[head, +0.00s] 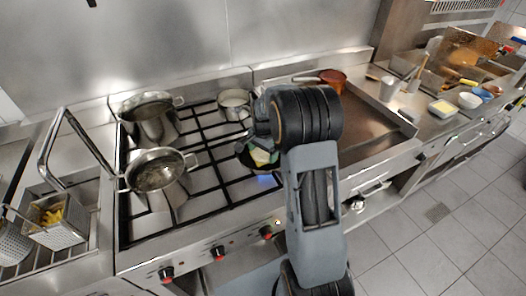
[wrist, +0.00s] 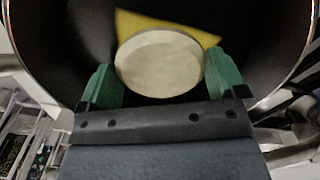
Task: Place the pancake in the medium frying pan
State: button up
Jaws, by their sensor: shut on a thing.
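My gripper (wrist: 163,85) has green fingers and is shut on the pale round pancake (wrist: 158,62), one finger at each side. In the wrist view the pancake is inside the outline of a dark frying pan (wrist: 60,40); I cannot tell whether it touches the pan's bottom. A flat yellow piece (wrist: 135,22) shows behind the pancake, partly hidden by it. In the head view my gripper (head: 262,155) is at the dark pan (head: 242,151) on the stove, and my arm hides much of the pan.
Two large steel pots (head: 157,170) (head: 146,106) stand at the stove's left, and a small pot (head: 234,98) at the back. A fryer basket (head: 55,217) is at far left. A red-brown pan (head: 333,80) sits on the griddle at right. Burner grates between are bare.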

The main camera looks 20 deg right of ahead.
aim_at(263, 153)
jog(key=o, duration=0.6)
notch_tip(263, 153, up, 12)
jog(key=s+a+n+t, duration=0.1)
jog(key=s+a+n, duration=0.2)
jog(key=s, duration=0.4)
jog(key=s+a+r+n+t, duration=0.1)
jog(key=s+a+n, duration=0.2)
jog(key=s+n, duration=0.2)
jog(key=s+a+n+t, duration=0.2)
jog(key=s+a+n, duration=0.2)
jog(key=s, duration=0.4)
jog(key=shift+s+a+r+n, duration=0.15)
jog(key=shift+s+n, duration=0.15)
jog(key=shift+n, duration=0.3)
